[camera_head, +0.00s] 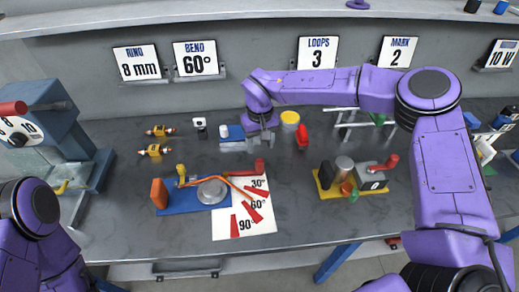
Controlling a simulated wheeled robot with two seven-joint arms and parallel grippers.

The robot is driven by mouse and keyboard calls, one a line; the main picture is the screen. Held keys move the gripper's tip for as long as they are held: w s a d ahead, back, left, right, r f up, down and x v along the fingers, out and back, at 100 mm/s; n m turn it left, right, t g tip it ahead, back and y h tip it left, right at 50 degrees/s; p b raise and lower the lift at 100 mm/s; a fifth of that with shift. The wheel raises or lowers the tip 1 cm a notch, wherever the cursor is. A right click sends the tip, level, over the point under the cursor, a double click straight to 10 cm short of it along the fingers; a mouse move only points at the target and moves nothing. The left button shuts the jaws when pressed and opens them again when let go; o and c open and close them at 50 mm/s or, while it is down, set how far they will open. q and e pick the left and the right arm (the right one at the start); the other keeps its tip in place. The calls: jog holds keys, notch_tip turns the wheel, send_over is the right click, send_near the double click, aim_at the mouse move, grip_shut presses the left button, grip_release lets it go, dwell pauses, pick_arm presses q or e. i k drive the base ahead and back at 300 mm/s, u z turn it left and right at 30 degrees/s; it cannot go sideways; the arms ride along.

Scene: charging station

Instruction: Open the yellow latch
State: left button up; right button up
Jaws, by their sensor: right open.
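A small yellow upright piece (181,171), which looks like the latch, stands at the back of a blue bending plate (182,206). Beside it are a round grey disc (211,191), an orange block (159,193) and an orange rod (236,186) with a red handle. Whether the latch is open or shut is too small to tell. My right gripper (259,123) is open, pointing down behind and to the right of the latch, clear of it. It is close to a small grey-and-blue fixture (236,139). My left arm shows at the lower left, but its gripper is out of view.
A white angle sheet (232,227) lies right of the plate. A yellow-based fixture (337,192) with a red-handled block stands further right. A blue machine (45,103) with another yellow piece (61,188) stands at left. A yellow-topped can (290,120) and red object (302,137) are near my right gripper.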

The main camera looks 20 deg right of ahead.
aim_at(181, 168)
jog(key=k, duration=1)
